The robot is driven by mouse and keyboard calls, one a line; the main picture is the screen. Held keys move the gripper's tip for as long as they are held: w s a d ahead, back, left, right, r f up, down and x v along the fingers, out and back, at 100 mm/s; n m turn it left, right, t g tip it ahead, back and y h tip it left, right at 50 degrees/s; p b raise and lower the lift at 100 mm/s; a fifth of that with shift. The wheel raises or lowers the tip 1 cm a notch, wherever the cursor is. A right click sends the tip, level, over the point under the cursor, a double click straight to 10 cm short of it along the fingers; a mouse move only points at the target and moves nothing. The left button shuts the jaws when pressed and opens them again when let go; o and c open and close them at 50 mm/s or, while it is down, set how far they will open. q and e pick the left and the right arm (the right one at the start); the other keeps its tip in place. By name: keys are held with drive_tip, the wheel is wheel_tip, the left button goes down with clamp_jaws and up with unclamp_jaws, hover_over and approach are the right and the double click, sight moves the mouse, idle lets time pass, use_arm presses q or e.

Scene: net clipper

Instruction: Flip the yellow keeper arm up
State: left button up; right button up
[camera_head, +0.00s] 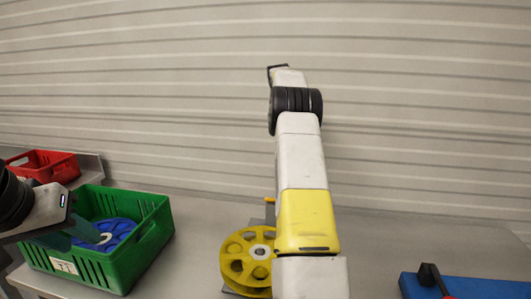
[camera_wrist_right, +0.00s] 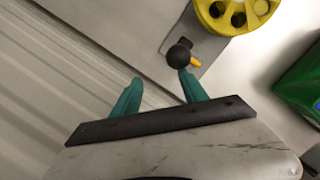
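The yellow keeper arm (camera_wrist_right: 196,63) shows in the right wrist view as a small yellow piece beside a black ball knob (camera_wrist_right: 178,55) on a grey plate (camera_wrist_right: 200,50). In the head view, a small orange-yellow piece (camera_head: 269,201) behind the yellow reel appears to be the same part. My right gripper (camera_wrist_right: 160,82) is open and empty, with its right teal finger close to the knob; contact is unclear. In the head view, my right arm hides this gripper. My left gripper (camera_head: 82,236) is over the green crate; its finger gap is unclear.
A yellow reel (camera_head: 236,266) lies left of my right arm. The green crate (camera_head: 118,266) holds a blue reel (camera_head: 121,229). A red crate (camera_head: 58,167) stands behind at far left. A ribbed wall rises behind the table.

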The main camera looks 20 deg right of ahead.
drive_tip(key=s+a+r, duration=0.2)
drive_tip(key=s+a, duration=0.2)
drive_tip(key=s, duration=0.2)
drive_tip(key=s+a+r, duration=0.1)
drive_tip(key=s+a, duration=0.3)
drive_tip(key=s, duration=0.3)
drive_tip(key=shift+s+a+r, duration=0.25)
drive_tip(key=shift+r, duration=0.1)
